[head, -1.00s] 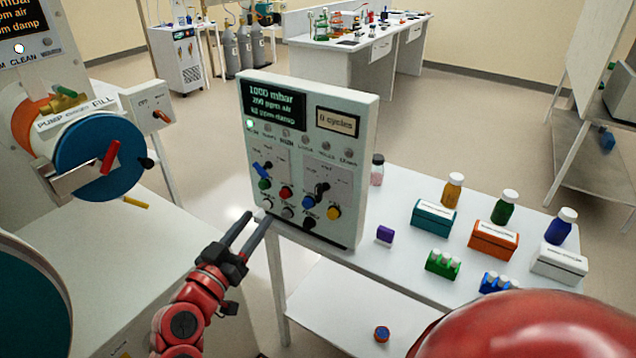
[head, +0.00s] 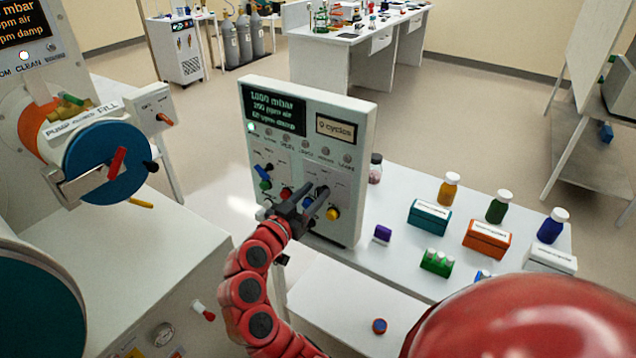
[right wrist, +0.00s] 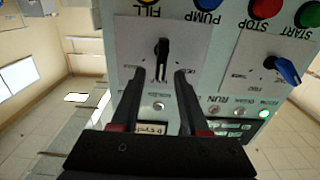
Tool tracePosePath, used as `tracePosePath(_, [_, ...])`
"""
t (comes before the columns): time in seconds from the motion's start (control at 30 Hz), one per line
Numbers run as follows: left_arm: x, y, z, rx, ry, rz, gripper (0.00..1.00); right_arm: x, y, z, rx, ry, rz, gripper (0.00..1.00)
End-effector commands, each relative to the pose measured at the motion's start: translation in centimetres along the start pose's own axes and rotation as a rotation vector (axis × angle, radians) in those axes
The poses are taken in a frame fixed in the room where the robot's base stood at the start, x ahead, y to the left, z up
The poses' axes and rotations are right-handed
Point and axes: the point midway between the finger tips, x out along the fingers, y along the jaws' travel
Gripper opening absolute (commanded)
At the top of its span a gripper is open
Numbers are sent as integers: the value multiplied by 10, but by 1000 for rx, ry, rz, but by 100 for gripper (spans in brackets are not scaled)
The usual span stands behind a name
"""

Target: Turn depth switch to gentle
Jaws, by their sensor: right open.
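The white control panel (head: 365,150) stands upright at the near end of the table. It bears two lever switches. The blue one (head: 263,172) is at left in the head view and at right in the upside-down right wrist view (right wrist: 286,71). The black one (right wrist: 161,62) has its own grey plate; its small labels are too blurred to read, so I cannot tell which is the depth switch. My right gripper (head: 316,191) is open in front of the panel. In the right wrist view its fingertips (right wrist: 161,78) flank the black lever, with gaps on both sides. My left gripper is out of view.
Coloured buttons sit close to the switches, including yellow (head: 333,213) and red (head: 286,194). The table (head: 400,200) right of the panel holds bottles, boxes and a purple block (head: 382,234). A machine with a blue round door (head: 105,165) stands at left.

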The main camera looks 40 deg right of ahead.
Motion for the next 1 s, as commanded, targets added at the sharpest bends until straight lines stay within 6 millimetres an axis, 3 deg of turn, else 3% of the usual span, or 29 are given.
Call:
tracePosePath(0.2, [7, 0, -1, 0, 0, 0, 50, 20, 0, 0, -2, -2, 2, 45])
tracePosePath(0.5, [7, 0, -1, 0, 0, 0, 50, 22, 0, 1, -2, -1, 0, 45])
tracePosePath(0.77, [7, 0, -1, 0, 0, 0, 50, 22, 0, 1, -2, -1, 0, 0])
tracePosePath(1.0, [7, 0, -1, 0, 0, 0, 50, 22, 0, 1, -2, -1, 0, 0])
